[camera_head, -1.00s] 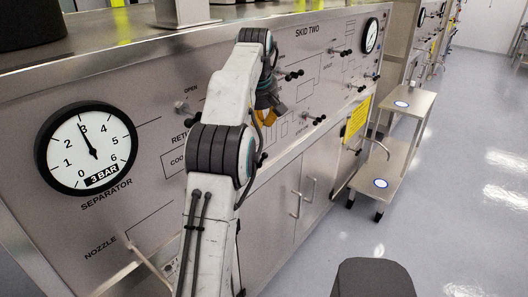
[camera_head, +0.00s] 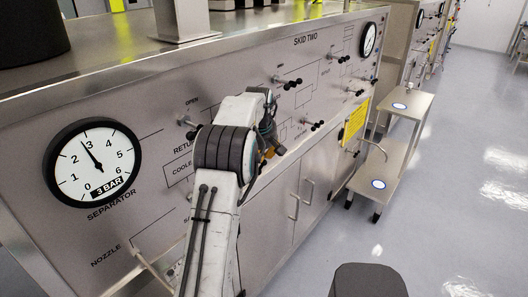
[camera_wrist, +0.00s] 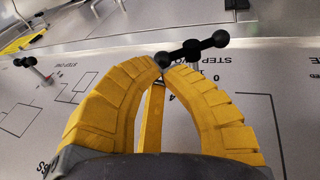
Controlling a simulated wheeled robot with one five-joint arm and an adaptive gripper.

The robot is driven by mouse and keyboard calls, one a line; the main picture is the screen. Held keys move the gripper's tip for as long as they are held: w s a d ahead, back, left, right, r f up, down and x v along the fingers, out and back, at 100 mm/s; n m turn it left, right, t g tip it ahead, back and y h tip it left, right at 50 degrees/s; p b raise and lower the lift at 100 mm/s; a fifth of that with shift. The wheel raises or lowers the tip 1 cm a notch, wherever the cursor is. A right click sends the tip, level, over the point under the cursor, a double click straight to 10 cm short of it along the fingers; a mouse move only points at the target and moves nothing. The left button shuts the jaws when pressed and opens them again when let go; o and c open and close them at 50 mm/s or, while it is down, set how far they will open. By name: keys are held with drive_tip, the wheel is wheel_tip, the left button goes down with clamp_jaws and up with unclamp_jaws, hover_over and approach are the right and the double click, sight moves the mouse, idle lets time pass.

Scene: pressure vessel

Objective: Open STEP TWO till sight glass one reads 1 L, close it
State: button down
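A black, ball-ended valve handle (camera_wrist: 200,47) shows at top centre in the wrist view, tilted up to the right. The upside-down lettering STEP TWO (camera_wrist: 216,61) is on the panel beside it. My gripper (camera_wrist: 164,68) has two yellow fingers whose tips come together at the handle's left ball. The fingers look shut with nothing clearly between them; the tips touch or nearly touch the ball. In the head view my gripper (camera_head: 272,150) is low against the panel, mostly hidden by my arm. I cannot make out sight glass one or its level.
The SKID TWO panel (camera_head: 335,55) carries several other black handles, and one (camera_wrist: 32,64) shows left in the wrist view. A separator gauge (camera_head: 93,162) reads just under 3 bar. A steel cart (camera_head: 412,105) stands right of the cabinet. The floor at right is clear.

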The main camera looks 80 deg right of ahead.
drive_tip(key=shift+p+x, duration=1.05)
drive_tip(key=shift+p, duration=0.15)
drive_tip(key=shift+f, duration=0.1)
